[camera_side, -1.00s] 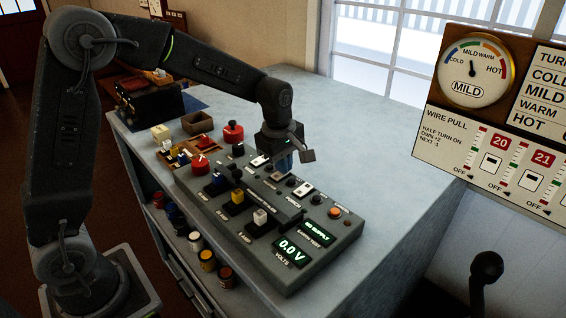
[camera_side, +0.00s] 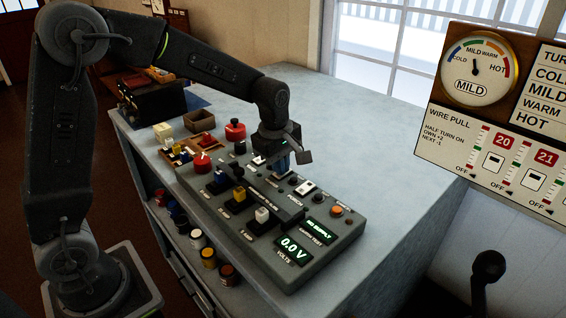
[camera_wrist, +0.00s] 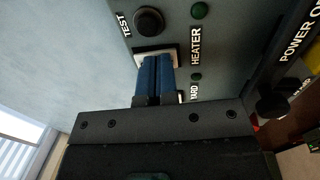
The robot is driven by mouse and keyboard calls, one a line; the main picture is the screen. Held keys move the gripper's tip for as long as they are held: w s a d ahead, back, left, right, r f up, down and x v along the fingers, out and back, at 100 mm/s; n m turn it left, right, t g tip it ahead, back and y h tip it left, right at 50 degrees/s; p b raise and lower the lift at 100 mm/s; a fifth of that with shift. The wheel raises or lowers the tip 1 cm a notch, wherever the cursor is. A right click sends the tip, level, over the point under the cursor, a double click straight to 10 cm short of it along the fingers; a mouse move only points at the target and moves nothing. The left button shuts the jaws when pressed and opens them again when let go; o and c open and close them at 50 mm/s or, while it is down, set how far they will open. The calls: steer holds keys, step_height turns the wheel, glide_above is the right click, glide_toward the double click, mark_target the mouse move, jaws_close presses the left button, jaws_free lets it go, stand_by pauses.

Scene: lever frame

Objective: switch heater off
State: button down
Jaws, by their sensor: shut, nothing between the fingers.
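My gripper (camera_side: 283,166) is over the grey control panel (camera_side: 335,246), its blue fingers pointing down. In the wrist view the fingers (camera_wrist: 155,58) are closed together, with nothing between them. Their tips are at the pale switch plate (camera_wrist: 142,53) beside the HEATER label (camera_wrist: 195,46) and cover most of it. I cannot tell whether they touch the switch or which way it is set. Dark green lamps (camera_wrist: 199,11) and (camera_wrist: 196,77) sit by the HEATER and YARD labels. In the side view the gripper hides the heater switch.
A round black TEST button (camera_wrist: 148,20) is close to the fingers. A white switch (camera_side: 306,188), an orange button (camera_side: 336,211) and coloured levers (camera_side: 239,196) share the panel. Its displays read NO SUPPLY and 0.0 V. The blue-grey bench top (camera_side: 390,165) is clear at right.

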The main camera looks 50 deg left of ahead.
steer(key=shift+r, duration=0.1)
step_height(320, 180, up, 14)
steer(key=s, duration=0.1)
steer(key=shift+s, duration=0.35)
stand_by(0.3)
steer(key=shift+w, duration=0.75)
steer(key=shift+f, duration=0.2)
steer(key=f, duration=0.4)
steer(key=w+f, duration=0.1)
steer(key=f, duration=0.8)
steer(key=shift+w+f, duration=0.35)
steer(key=shift+f, duration=0.1)
